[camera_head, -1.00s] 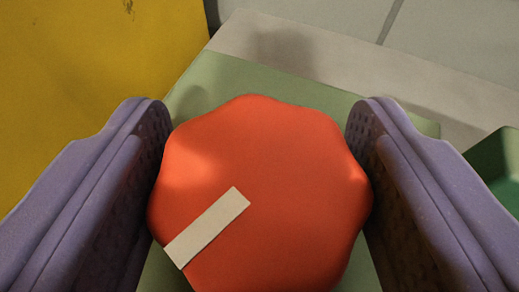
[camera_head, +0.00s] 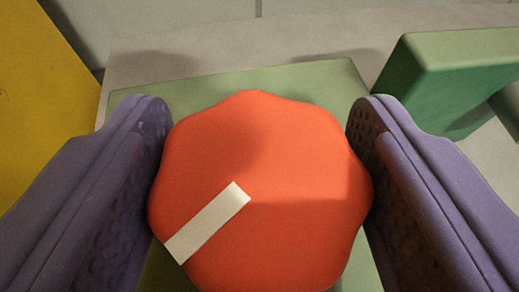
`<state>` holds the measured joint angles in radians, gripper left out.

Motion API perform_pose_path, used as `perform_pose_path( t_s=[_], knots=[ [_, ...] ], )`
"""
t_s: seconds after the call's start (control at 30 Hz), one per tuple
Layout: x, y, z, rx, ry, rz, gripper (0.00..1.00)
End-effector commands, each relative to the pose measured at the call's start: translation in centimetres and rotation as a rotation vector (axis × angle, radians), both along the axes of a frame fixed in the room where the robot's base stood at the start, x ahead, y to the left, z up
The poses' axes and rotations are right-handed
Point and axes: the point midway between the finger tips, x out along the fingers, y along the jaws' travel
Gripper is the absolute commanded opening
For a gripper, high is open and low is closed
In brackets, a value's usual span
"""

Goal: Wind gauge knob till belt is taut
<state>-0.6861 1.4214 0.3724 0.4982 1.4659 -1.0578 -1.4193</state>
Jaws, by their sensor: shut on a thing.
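The orange-red knob (camera_head: 270,165) with a lobed rim fills the middle of the view. A white pointer bar (camera_head: 207,223) on its face runs from near its centre to its lower left rim. My gripper (camera_head: 260,160) has its two purple fingers on the left and right sides of the knob and is shut on it. The knob sits in front of a pale green plate (camera_head: 300,80). The knob's lower edge is cut off by the frame. No belt shows in this view.
A yellow panel (camera_head: 30,100) stands at the left. A darker green block (camera_head: 450,55) stands at the upper right, close to the right finger. A grey surface (camera_head: 220,50) lies behind the plate, with a paler tiled area beyond.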

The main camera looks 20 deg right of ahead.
Motion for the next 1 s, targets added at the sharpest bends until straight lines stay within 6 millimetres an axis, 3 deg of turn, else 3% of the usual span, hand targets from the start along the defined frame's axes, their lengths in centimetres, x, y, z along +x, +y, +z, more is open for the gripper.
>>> perform_pose_path(
  t_s=[0.43, 0.47, 0.53, 0.57, 1.0],
  knots=[
    [0.01, 0.01, 0.10, 0.000, -0.001, -0.008, 0.35],
    [0.01, 0.01, 0.10, 0.000, -0.001, -0.008, 0.68],
    [0.01, 0.01, 0.10, 0.000, -0.001, -0.008, 0.84],
    [0.01, 0.01, 0.10, 0.000, -0.001, -0.007, 0.86],
    [-0.04, 0.03, 0.10, -0.001, -0.001, -0.006, 0.86]
  ],
)
